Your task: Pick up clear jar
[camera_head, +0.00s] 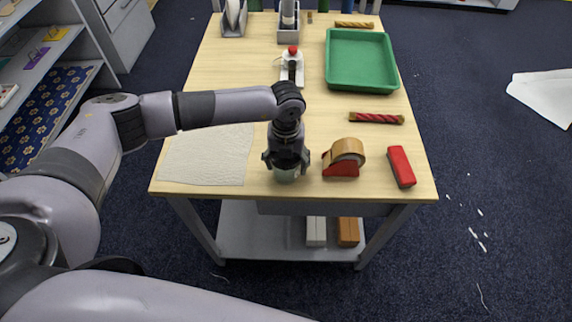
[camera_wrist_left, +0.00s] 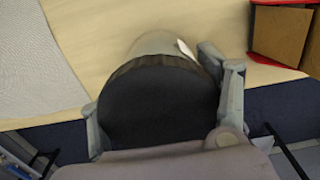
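The clear jar (camera_head: 286,175) stands near the front edge of the table, under my left gripper (camera_head: 286,160), which points down over it. In the left wrist view the jar's dark round lid (camera_wrist_left: 158,108) fills the middle, with part of its clear body beyond. The left gripper (camera_wrist_left: 165,95) has its fingers spread, one on each side of the jar. They are very close to its sides; I cannot tell whether they touch it. The gripper hides the jar's top in the head view. My right gripper is not in view.
A red tape dispenser with tan tape (camera_head: 345,158) stands close right of the jar. A red block-like object (camera_head: 401,167) lies farther right. A pale textured sheet (camera_head: 207,155) lies left.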

